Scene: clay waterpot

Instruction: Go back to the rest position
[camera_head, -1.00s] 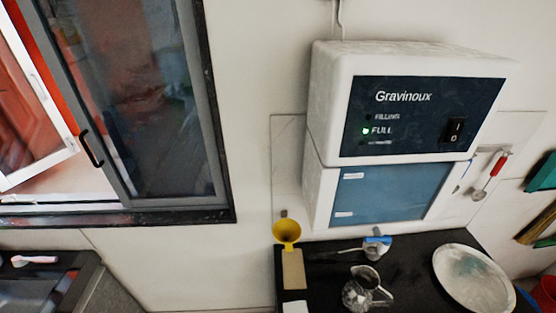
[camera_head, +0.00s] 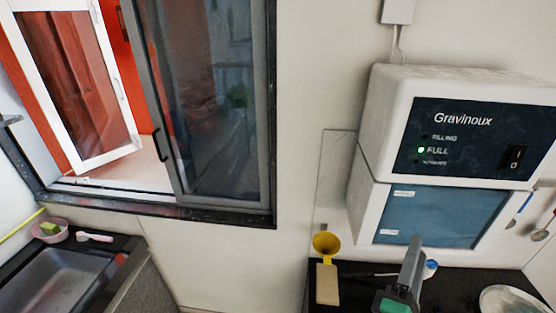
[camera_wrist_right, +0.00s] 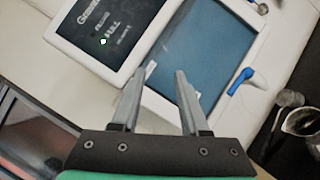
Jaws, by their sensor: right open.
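My right gripper (camera_head: 414,258) comes up from the bottom edge in the head view, in front of the black counter and the lower blue panel of the Gravinoux machine. In the right wrist view its two grey fingers (camera_wrist_right: 155,90) are spread apart with nothing between them. The machine's white and dark front panel (camera_wrist_right: 105,40) and its blue panel (camera_wrist_right: 200,55) lie beyond the fingertips. In the head view the machine (camera_head: 470,140) hangs on the wall with a green light beside FULL. My left gripper is not in view.
A white plate (camera_head: 512,301) lies at lower right. A metal pitcher (camera_wrist_right: 300,122) and a blue-handled tool (camera_wrist_right: 240,80) show in the wrist view. A sink (camera_head: 55,282) and a partly open window (camera_head: 210,100) are at left.

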